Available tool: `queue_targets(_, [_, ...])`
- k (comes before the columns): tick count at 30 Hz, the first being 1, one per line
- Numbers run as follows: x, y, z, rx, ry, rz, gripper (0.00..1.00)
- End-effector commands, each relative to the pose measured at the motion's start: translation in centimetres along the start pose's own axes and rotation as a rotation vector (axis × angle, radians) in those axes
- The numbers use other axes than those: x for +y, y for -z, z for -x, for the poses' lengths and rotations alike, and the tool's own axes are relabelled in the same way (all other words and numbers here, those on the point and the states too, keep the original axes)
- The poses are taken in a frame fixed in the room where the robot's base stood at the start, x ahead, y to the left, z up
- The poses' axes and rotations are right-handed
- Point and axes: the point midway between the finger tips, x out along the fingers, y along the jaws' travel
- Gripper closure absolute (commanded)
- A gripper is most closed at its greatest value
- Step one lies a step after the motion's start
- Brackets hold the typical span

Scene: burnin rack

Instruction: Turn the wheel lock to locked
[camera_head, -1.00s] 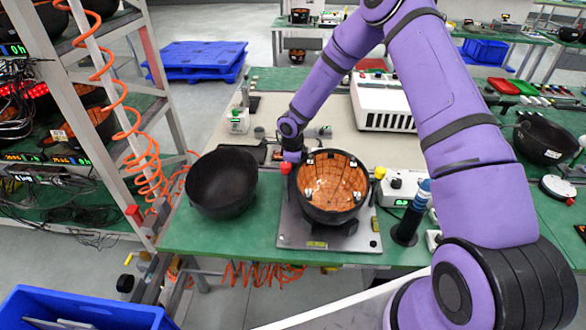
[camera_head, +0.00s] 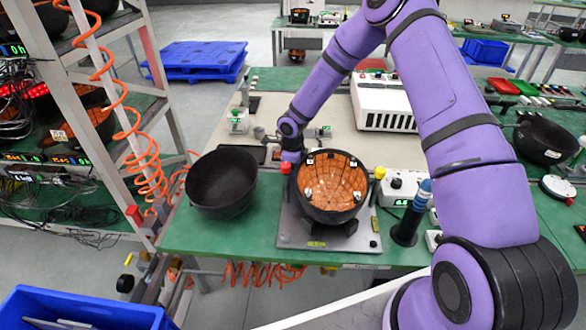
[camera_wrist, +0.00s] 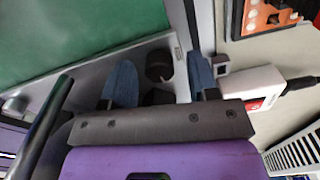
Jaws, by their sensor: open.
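A bowl with a black outside and an orange, gridded inside (camera_head: 333,183) sits on a grey metal plate (camera_head: 300,237) at the table's front. My gripper (camera_head: 291,160) points down just behind the bowl's left edge; its fingertips are hidden in the head view. In the wrist view my gripper (camera_wrist: 160,72) is open, with one blue finger on each side of a dark round knob (camera_wrist: 158,64). The knob may be the wheel lock; I cannot tell its setting or whether a finger touches it. A red knob (camera_head: 285,168) and a yellow knob (camera_head: 380,173) flank the bowl.
An empty black bowl (camera_head: 222,182) stands left of the plate. A control box (camera_head: 402,188) and a blue-topped tool (camera_head: 411,212) stand to the right. A white vented box (camera_head: 384,103) is behind. A rack with orange coiled hoses borders the left.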

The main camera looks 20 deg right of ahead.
Motion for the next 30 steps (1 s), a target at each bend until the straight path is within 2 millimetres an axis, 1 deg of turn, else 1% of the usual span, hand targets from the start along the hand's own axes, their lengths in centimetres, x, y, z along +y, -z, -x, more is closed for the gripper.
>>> queue_targets(5, [0.0,0.0,0.4,0.0,0.0,0.0,0.46])
queue_targets(8, [-0.1,0.0,1.6,-0.002,0.001,0.0,0.46])
queue_targets(11, [-0.1,0.0,3.2,-0.002,0.002,-0.001,0.46])
queue_targets(15, [-0.1,0.0,6.0,-0.002,0.003,-0.002,0.46])
queue_targets(21, [-0.1,0.0,9.1,-0.002,0.001,-0.001,0.46])
queue_targets(25, [-0.1,0.1,10.3,0.0,0.001,-0.001,0.46])
queue_targets(30, [0.0,0.0,10.8,0.0,0.0,0.0,0.46])
